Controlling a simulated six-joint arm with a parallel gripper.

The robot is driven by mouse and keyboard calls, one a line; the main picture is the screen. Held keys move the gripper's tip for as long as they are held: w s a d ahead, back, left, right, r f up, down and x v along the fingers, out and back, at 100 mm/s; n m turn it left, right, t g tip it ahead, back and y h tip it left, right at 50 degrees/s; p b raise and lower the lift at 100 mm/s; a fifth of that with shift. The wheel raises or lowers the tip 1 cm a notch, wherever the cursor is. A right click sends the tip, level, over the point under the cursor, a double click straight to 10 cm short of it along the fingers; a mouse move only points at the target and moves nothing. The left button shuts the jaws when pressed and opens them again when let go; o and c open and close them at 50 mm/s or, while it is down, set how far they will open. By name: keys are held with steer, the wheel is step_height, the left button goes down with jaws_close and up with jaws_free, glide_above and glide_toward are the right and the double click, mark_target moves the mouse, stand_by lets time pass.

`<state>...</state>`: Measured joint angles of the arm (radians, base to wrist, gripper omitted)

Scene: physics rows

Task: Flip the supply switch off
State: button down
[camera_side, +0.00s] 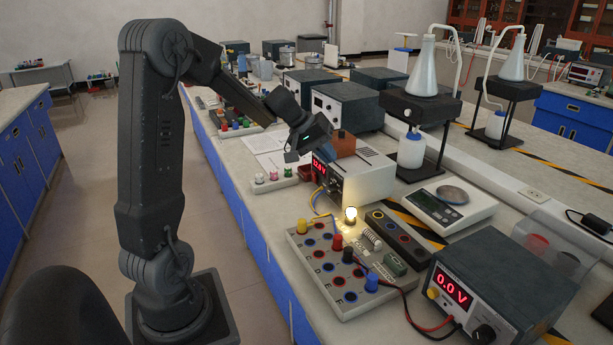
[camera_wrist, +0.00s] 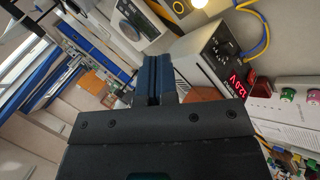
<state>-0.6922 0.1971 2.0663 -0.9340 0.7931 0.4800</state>
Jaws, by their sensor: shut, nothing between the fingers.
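A white power supply (camera_side: 366,177) stands on the bench, its red display lit. In the wrist view the supply (camera_wrist: 196,73) shows a dark front panel (camera_wrist: 226,45) and a red display (camera_wrist: 236,84) reading about 12.0 V. I cannot pick out the supply switch for certain; it is too small.
A lit bulb (camera_side: 350,214) stands by a socket board (camera_side: 318,255) with several plugs and cables. A dark supply (camera_side: 490,300) reads 0.0 V. A scale (camera_side: 452,205) stands behind the board. Terminal blocks (camera_side: 273,180) lie near the bench's front edge.

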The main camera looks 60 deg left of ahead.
mark_target(314, 178)
steer(key=s+a+f+n+t+y, duration=0.1)
steer(key=a+f, duration=0.3)
steer(key=a, duration=0.4)
steer(key=s+a+f+n+t+y, duration=0.1)
steer(key=a+f+n, duration=0.3)
steer(key=a, duration=0.4)
steer(key=s+a+f+n+y, duration=0.1)
steer(key=s+a+f+n, duration=0.2)
steer(key=a+f, duration=0.3)
steer(key=shift+a+t, duration=0.4)
steer(key=shift+a, duration=0.85)
steer(key=shift+f, duration=0.2)
steer(key=x, duration=1)
steer(key=shift+w+r, duration=0.25)
steer(key=shift+w, duration=1)
steer(key=shift+w+r, duration=0.1)
steer(key=shift+w, duration=0.55)
steer(key=shift+w, duration=0.1)
